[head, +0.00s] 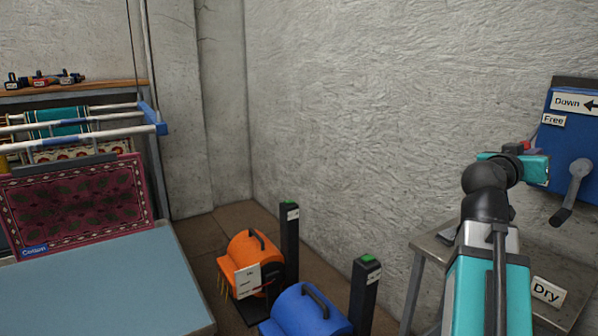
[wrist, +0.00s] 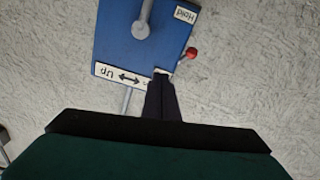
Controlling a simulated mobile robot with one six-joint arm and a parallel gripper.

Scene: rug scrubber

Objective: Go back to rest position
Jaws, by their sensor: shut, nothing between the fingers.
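My gripper (wrist: 161,80) is shut and empty. A red-knobbed lever (wrist: 190,54) sticks out beside the "Hold" label (wrist: 185,15). In the head view my arm reaches up at the right to the blue box (head: 568,140), which has a crank (head: 574,185) and "Down" and "Free" labels; the fingertips are hard to make out there.
A metal table (head: 440,250) with a "Dry" sign (head: 547,291) stands below the box. Orange (head: 255,262) and blue (head: 305,312) machines stand on the floor beside dark posts. A pale blue table (head: 110,280) and a red rug (head: 80,205) are at left.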

